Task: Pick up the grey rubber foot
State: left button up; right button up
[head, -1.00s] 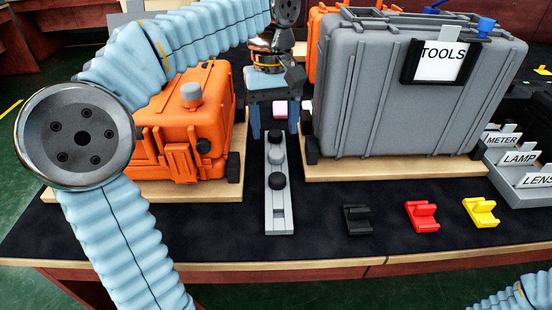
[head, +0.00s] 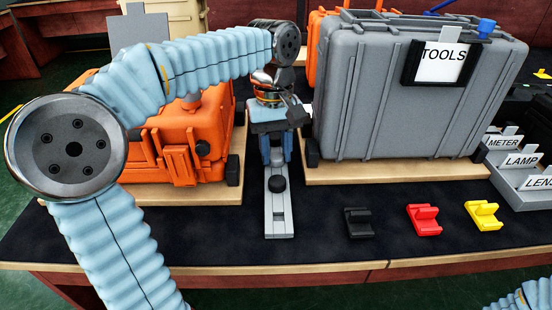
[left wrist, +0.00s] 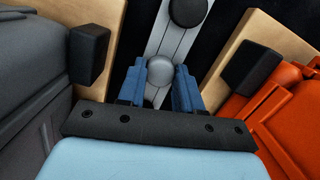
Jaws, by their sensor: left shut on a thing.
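The grey rubber foot (left wrist: 160,71) is a round, domed piece between the blue fingers of my left gripper in the left wrist view. My left gripper (head: 277,155) points down over the light grey rail (head: 278,222) in the head view, shut on the grey foot. The foot is at the rail; I cannot tell if it touches it. A black foot (head: 277,184) sits on the rail just in front of the fingers, and it also shows in the left wrist view (left wrist: 188,11). The rail's far part is hidden by my gripper. My right gripper is out of view.
An orange case (head: 180,150) stands left of the rail and a grey TOOLS case (head: 370,100) stands right, leaving a narrow gap. Black (head: 358,223), red (head: 424,220) and yellow (head: 483,216) clips lie at the front right. The dark mat around them is clear.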

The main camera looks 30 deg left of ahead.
aim_at(276, 158)
pick_arm(q)
jog(key=shift+c, duration=1.1)
jog(key=shift+r, duration=0.55)
notch_tip(276, 158, up, 3)
jog(key=shift+s+f+p, duration=0.15)
jog(key=shift+p, duration=0.15)
jog(key=s+r+p, duration=0.3)
jog(key=s+r, duration=0.9)
jog(key=s, duration=0.1)
jog(key=shift+s+r, duration=0.4)
